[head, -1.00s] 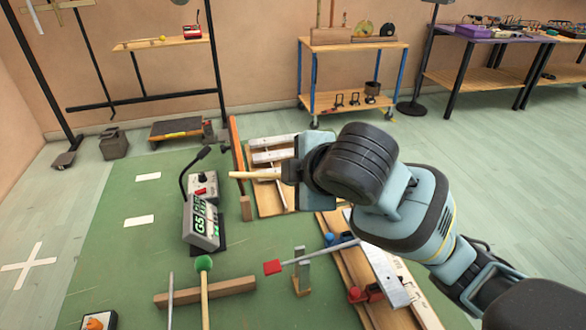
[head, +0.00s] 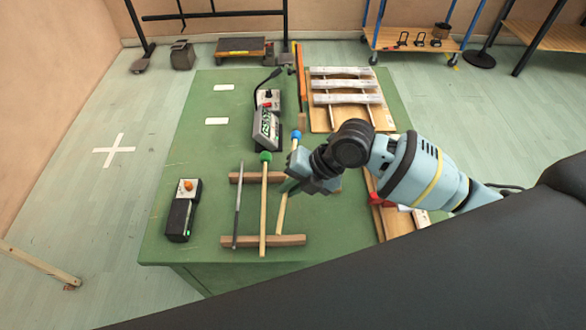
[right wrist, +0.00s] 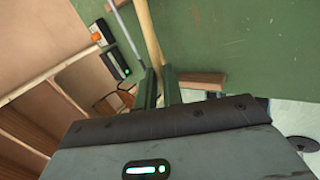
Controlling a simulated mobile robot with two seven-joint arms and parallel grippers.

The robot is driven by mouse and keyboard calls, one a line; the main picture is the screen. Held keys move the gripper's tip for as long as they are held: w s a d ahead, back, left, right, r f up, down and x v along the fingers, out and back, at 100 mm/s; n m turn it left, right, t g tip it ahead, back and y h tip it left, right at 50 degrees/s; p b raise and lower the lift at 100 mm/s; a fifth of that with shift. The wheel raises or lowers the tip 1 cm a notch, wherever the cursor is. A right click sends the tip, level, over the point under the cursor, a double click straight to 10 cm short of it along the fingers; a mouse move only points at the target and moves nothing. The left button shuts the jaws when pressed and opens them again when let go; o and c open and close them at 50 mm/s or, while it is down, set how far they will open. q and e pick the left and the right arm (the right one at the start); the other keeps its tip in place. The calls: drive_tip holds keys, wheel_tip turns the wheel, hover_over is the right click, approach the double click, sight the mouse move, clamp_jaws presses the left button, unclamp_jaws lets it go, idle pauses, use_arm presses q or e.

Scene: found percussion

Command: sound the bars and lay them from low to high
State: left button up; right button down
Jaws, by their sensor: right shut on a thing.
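My right gripper (head: 291,186) is shut on the pale handle of a blue-headed mallet (head: 281,215), near the wooden rests at the table's front. In the right wrist view the handle (right wrist: 147,32) runs between the two fingers. Whether it touches the rests is unclear. A green-headed mallet (head: 264,205) and a thin grey rod (head: 238,208) lie across the rests (head: 292,240). Several weathered pale bars (head: 345,84) lie on a wooden board (head: 319,118) at the back right. A grey tuner (head: 266,130) with a lit display stands left of them. My left gripper is out of view.
A black box with an orange knob (head: 181,212) stands at the table's front left. Two white marks (head: 217,121) lie on bare green tabletop (head: 190,145). A red object (head: 376,199) and more boards are partly hidden by my right arm.

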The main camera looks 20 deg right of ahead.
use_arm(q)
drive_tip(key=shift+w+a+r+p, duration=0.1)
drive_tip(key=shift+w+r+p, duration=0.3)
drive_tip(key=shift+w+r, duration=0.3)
use_arm(e)
drive_tip(key=shift+s+d+f+n+g, duration=0.1)
drive_tip(key=shift+s+d+n+g, duration=0.1)
drive_tip(key=shift+s+n+g, duration=0.65)
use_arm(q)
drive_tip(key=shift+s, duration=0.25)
use_arm(e)
drive_tip(key=shift+w+t, duration=0.15)
drive_tip(key=shift+t, duration=0.2)
drive_tip(key=shift+f+b, duration=1.7)
drive_tip(key=shift+f, duration=1.5)
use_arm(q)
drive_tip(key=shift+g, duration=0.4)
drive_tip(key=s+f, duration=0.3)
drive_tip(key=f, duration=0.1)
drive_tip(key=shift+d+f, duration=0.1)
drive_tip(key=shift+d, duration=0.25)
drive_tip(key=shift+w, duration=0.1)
